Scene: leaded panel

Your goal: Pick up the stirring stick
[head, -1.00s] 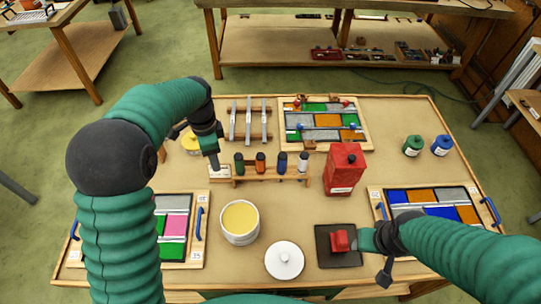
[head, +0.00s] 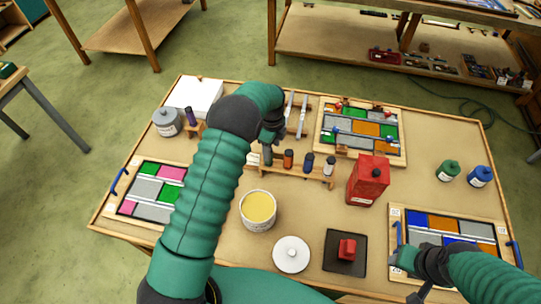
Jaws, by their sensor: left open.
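I cannot pick out a stirring stick for sure; my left arm covers part of the table. Narrow grey bars (head: 302,118) lie across a wooden rack behind my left gripper. My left gripper (head: 267,157) is open, over the left end of the wooden bottle rack (head: 310,174), and appears empty. An open tin of yellow contents (head: 258,208) stands in front of that rack. A round white lid (head: 291,254) lies in front and to the right of the tin. My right gripper (head: 398,262) is at the lower right, left of its arm; its jaw state is unclear.
A red can (head: 368,181) stands right of the bottle rack. A red block (head: 347,248) sits on a dark square pad (head: 345,267). Leaded panels lie at left (head: 148,190), back (head: 358,130) and right (head: 450,229). A grey pot (head: 167,122) stands back left. Green (head: 449,170) and blue (head: 480,176) bottles stand right.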

